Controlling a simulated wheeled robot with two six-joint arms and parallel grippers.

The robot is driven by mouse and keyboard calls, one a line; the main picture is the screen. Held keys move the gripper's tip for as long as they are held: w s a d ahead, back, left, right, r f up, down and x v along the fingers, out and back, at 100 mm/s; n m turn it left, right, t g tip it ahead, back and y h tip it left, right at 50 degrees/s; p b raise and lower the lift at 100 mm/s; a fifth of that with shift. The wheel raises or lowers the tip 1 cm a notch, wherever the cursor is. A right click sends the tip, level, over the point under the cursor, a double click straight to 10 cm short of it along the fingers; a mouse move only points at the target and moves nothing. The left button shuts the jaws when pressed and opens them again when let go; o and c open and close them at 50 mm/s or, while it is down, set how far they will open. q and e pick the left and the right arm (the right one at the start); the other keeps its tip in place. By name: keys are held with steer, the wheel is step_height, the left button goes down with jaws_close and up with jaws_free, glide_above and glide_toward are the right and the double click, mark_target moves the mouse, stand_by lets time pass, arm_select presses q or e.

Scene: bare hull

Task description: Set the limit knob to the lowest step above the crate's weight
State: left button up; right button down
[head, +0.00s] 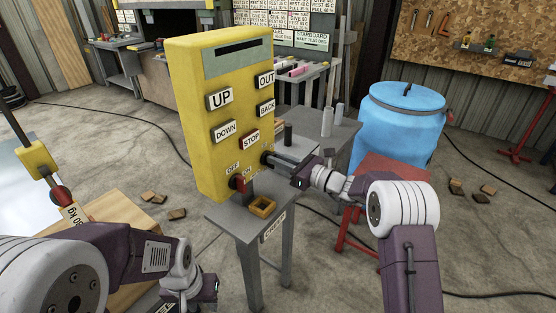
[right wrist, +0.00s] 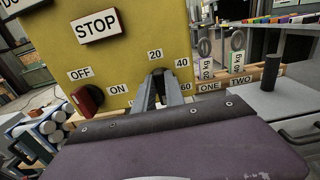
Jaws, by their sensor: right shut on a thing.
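The yellow control box (head: 215,125) stands on a grey stand, with UP, DOWN, OUT, BACK and STOP buttons. My right gripper (head: 268,158) is shut on the limit knob, low on the box's right side. In the right wrist view the fingers (right wrist: 160,88) cover most of the knob; the marks 20, 40 and 60 show around it, and its pointer is hidden. A weight tag (head: 72,213), seemingly 30 kg, hangs at the left beside a wooden crate (head: 115,205). My left gripper (head: 205,290) is low at the left, away from the box; its fingers are unclear.
A red OFF/ON switch (right wrist: 88,100) sits just left of the knob. A blue barrel (head: 400,125) stands behind right.

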steer(key=shift+f, duration=0.1)
steer(key=n+b, duration=0.5)
steer(key=b, duration=0.3)
steer(key=f+n+b, duration=0.1)
steer(key=n+b, duration=0.5)
steer(key=b, duration=0.3)
steer(key=s+a+n+b, duration=0.1)
steer(key=n+b, duration=0.5)
steer(key=b, duration=0.3)
steer(key=shift+s+f, duration=0.1)
steer(key=shift+f, duration=0.3)
steer(key=n+b, duration=0.2)
steer(key=n, duration=0.1)
steer(key=shift+d+f+n+b, duration=0.1)
steer(key=shift+n+b, duration=0.2)
steer(key=shift+b, duration=0.05)
steer(key=shift+n+b, duration=0.85)
steer(key=shift+n, duration=0.65)
steer(key=c, duration=1.4)
jaws_free()
